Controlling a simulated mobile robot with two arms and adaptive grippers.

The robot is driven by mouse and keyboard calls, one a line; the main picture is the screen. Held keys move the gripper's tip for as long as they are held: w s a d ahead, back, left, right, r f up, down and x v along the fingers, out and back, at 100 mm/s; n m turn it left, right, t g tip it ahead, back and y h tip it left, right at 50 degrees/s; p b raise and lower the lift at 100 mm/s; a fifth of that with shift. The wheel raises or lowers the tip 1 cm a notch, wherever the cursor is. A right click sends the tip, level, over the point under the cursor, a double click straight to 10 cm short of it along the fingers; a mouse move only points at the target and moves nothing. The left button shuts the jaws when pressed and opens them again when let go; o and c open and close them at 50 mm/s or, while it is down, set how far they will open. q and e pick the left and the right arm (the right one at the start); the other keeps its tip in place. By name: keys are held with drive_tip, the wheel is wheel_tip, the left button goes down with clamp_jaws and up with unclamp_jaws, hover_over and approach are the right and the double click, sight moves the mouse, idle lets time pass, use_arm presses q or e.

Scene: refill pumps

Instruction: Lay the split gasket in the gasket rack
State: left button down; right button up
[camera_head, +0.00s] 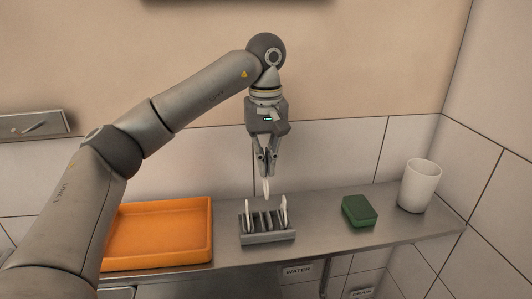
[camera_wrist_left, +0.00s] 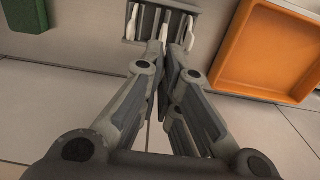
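My left gripper (camera_head: 266,172) points straight down above the gasket rack and is shut on a thin white gasket seen edge-on (camera_head: 266,188). It also shows between the fingertips in the left wrist view (camera_wrist_left: 164,33). I cannot make out a split in it. The grey gasket rack (camera_head: 268,239) stands on the steel shelf, below the held gasket and apart from it. It has several upright dividers. A white disc stands at its right end (camera_head: 284,214), and another white piece shows at its left side in the left wrist view (camera_wrist_left: 190,36). My right gripper is not in view.
An orange tray (camera_head: 158,258) lies left of the rack on the steel shelf (camera_head: 325,225). A green sponge (camera_head: 359,211) and a white cup (camera_head: 419,186) stand to the right. The tiled wall is close behind. Bare shelf lies between rack and sponge.

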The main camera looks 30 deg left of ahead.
sight(265, 188)
use_arm(q)
drive_tip(key=shift+s+d+f, duration=0.15)
drive_tip(key=shift+s+f, duration=0.1)
drive_tip(key=shift+s, duration=0.05)
drive_tip(key=shift+s+d+f, duration=0.1)
drive_tip(key=shift+s+f, duration=0.05)
drive_tip(key=shift+f, duration=0.15)
drive_tip(key=f, duration=0.2)
drive_tip(key=w+f, duration=0.1)
drive_tip(key=shift+a+f, duration=0.3)
drive_tip(key=shift+a, duration=0.05)
drive_tip(key=shift+f, duration=0.3)
drive_tip(key=shift+s+d+f+b, duration=0.15)
drive_tip(key=shift+s+f+b, duration=0.1)
drive_tip(key=shift+f+b, duration=0.55)
drive_tip(key=shift+w+f+b, duration=0.2)
drive_tip(key=shift+f+b, duration=0.35)
drive_tip(key=shift+f, duration=0.6)
drive_tip(key=shift+s, duration=0.15)
drive_tip(key=shift+f, duration=0.25)
